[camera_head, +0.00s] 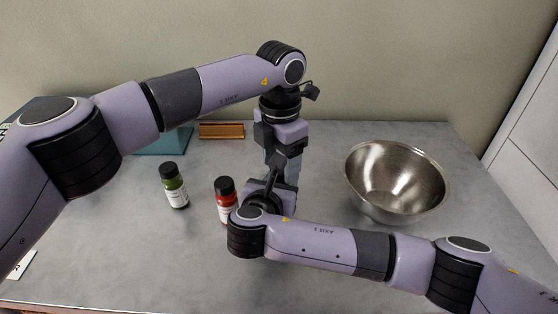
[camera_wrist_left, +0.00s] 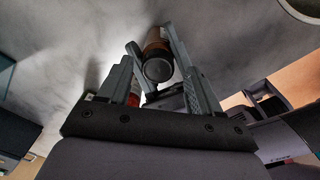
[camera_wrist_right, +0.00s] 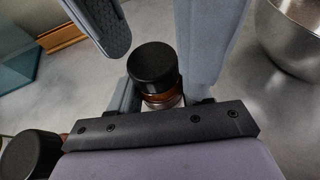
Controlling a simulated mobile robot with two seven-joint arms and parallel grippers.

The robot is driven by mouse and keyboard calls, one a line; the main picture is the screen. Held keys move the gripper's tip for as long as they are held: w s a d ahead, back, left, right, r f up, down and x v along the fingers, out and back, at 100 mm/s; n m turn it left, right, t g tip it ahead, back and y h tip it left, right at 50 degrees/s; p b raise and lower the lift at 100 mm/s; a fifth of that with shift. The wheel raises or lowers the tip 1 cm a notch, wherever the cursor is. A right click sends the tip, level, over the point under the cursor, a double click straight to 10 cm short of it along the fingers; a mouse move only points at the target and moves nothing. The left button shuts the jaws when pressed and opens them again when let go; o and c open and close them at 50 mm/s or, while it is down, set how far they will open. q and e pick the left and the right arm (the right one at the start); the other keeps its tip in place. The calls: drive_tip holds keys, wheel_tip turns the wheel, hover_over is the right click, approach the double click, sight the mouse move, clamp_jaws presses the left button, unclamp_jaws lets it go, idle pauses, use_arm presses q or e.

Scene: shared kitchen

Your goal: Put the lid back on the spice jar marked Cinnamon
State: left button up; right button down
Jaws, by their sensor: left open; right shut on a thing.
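A spice jar with a reddish-brown body (camera_wrist_right: 162,100) and a black lid (camera_wrist_right: 153,66) stands between my grippers. The lid sits on top of the jar; I cannot tell whether it is fully seated. The jar also shows in the left wrist view (camera_wrist_left: 157,42). No label on it is readable, and in the head view my arms hide it. My right gripper (camera_head: 270,188) is shut on the jar from the front, below the lid. My left gripper (camera_head: 283,164) is open and points down from above, its fingers apart around the lid area.
A red-filled jar (camera_head: 226,205) and a green-filled jar (camera_head: 175,188), both black-capped, stand to the left. A steel bowl (camera_head: 396,180) stands right. A teal container (camera_head: 165,142) and a wooden block (camera_head: 222,130) are at the back. The counter's front left is mostly clear.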

use_arm(q)
drive_tip(key=shift+r, duration=2)
drive_tip(key=shift+c, duration=0.4)
drive_tip(key=n, duration=0.1)
drive_tip(key=r+n, duration=0.1)
drive_tip(key=n, duration=0.2)
drive_tip(key=shift+w+r+n, duration=0.1)
drive_tip(key=shift+r+n, duration=0.2)
drive_tip(key=n, duration=0.2)
drive_tip(key=r+n, duration=0.1)
drive_tip(key=n, duration=0.1)
drive_tip(key=r+n, duration=0.1)
drive_tip(key=shift+n, duration=0.4)
drive_tip(key=shift+f, duration=0.15)
drive_tip(key=shift+f, duration=3.95)
